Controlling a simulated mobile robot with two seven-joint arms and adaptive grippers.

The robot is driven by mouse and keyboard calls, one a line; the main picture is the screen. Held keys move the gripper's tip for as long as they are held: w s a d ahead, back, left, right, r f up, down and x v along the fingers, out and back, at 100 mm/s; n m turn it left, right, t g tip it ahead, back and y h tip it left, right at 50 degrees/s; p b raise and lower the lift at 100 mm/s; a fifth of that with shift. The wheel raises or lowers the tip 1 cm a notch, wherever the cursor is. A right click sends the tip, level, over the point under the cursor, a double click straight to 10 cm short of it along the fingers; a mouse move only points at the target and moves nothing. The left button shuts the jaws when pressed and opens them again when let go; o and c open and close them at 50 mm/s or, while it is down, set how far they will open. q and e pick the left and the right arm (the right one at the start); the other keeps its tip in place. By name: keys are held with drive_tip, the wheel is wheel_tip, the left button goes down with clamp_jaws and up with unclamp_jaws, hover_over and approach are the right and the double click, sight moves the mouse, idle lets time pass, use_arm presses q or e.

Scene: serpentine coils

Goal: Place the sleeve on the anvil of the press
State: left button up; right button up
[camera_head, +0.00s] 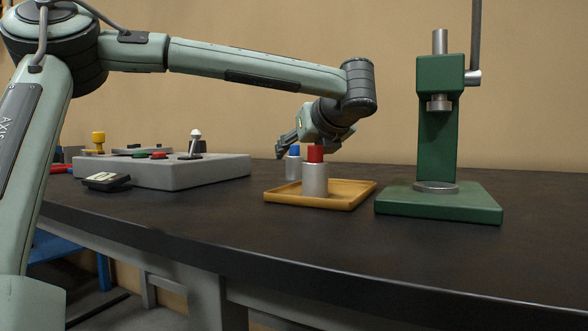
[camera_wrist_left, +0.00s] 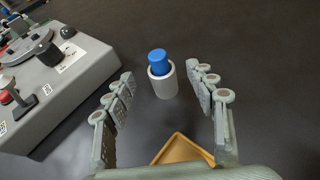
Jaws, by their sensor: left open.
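A pale grey sleeve with a blue plug in its top (camera_wrist_left: 162,78) stands upright on the dark table, past the tray's edge in the left wrist view. In the head view its blue top (camera_head: 293,151) shows behind a second grey sleeve with a red plug (camera_head: 315,180), which stands upright at the tray. The green press (camera_head: 437,140) stands at right; its round metal anvil (camera_head: 436,186) is bare. My left gripper (camera_head: 290,143) is open and empty. In its wrist view the fingers (camera_wrist_left: 160,88) spread either side of the blue-plugged sleeve, apart from it. My right gripper is not in view.
The front of the table (camera_head: 300,235) is clear.

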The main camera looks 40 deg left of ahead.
sight(296, 155)
use_arm(q)
drive_tip(key=x, duration=0.4)
drive_tip(key=shift+w+a+f, duration=0.1)
drive_tip(key=shift+a+f, duration=0.05)
drive_tip(key=shift+c, duration=0.5)
clamp_jaws()
